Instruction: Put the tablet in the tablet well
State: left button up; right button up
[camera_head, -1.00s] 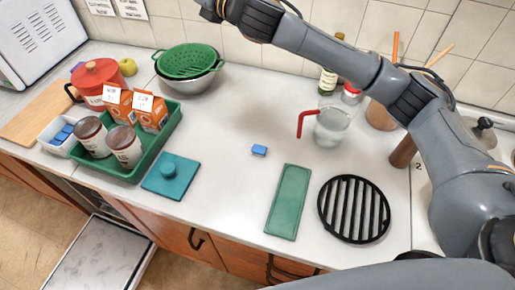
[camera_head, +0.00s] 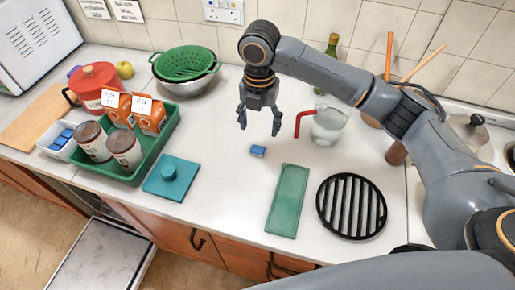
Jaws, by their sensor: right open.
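A small blue tablet (camera_head: 257,151) lies on the white counter, left of the jug and above the long green tray. My right gripper (camera_head: 259,124) points down with its fingers apart and empty. It appears just behind and above the tablet in the picture, and I see no contact. I cannot make out a tablet well for certain. An open appliance door (camera_head: 103,258) lies low at the lower left, its inner face pale and without clear detail. My left gripper is not in view.
A white tub (camera_head: 58,139) holds blue tablets, beside a green crate (camera_head: 165,146) with jars and cartons. A teal square with a knob (camera_head: 171,178), long green tray (camera_head: 288,201), black round grate (camera_head: 351,207) and jug (camera_head: 329,125) with red handle stand around. Counter around the tablet is clear.

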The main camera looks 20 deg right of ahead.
send_over(257, 150)
jog(key=f, duration=0.4)
jog(key=shift+s+d+f, duration=0.1)
jog(key=shift+d+f, duration=0.05)
jog(key=shift+d, duration=0.1)
jog(key=shift+a+f+p, duration=0.2)
jog(key=shift+f+p, duration=0.95)
jog(key=shift+f, duration=1.5)
jog(key=c, duration=1)
jog(key=shift+r, duration=0.1)
